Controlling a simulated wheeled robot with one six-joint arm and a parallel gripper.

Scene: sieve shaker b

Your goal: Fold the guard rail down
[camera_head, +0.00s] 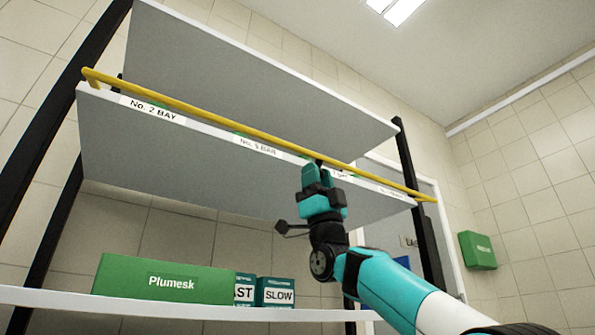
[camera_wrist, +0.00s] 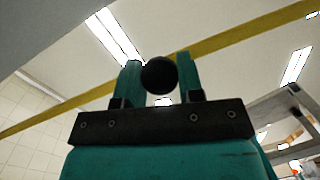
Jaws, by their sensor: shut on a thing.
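The guard rail (camera_head: 230,126) is a long yellow bar along the front of the upper shelf. It stands a little above the shelf's labelled edge, bent back at its left end. My gripper (camera_head: 316,172) is at the rail right of its middle, pointing up. In the wrist view the two teal fingers are shut on a round black knob (camera_wrist: 158,75). The yellow rail (camera_wrist: 240,35) crosses the wrist view behind the fingers. How the knob joins the rail is hidden by my gripper.
The upper shelf (camera_head: 180,155) has bay labels on its edge, with another grey board above. Black posts (camera_head: 408,160) stand at the ends. A lower white shelf (camera_head: 45,297) holds a green Plumesk box (camera_head: 150,270) and boxes marked SLOW (camera_head: 277,285) and partly hidden "AST".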

